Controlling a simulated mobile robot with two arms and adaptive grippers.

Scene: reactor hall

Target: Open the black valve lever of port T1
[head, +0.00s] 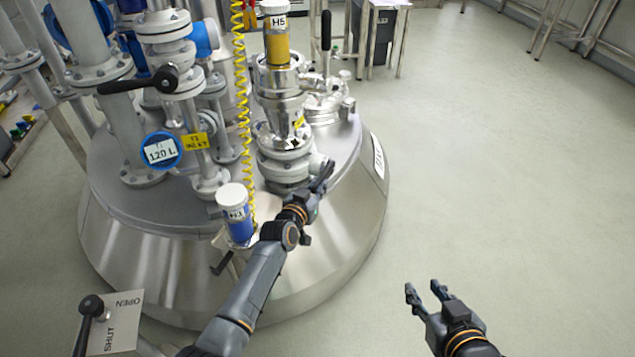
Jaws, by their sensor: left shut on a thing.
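My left gripper (322,174) is beside the lower flange of the steel port column (285,160). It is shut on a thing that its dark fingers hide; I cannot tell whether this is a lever. A yellow canister marked H5 (277,40) tops that column. A yellow inlet tag (195,142), its number hard to read, hangs on the pipework to the left. A black lever (140,82) lies roughly level on the valve above this tag. Another black handle (326,32) stands upright behind the column. My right gripper (428,296) is open and empty over the floor.
A blue canister with a white cap (236,214) stands near my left forearm. A yellow coiled hose (242,110) hangs beside the column. A lever panel marked OPEN and SHUT (122,325) is at the lower left. The floor on the right is clear.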

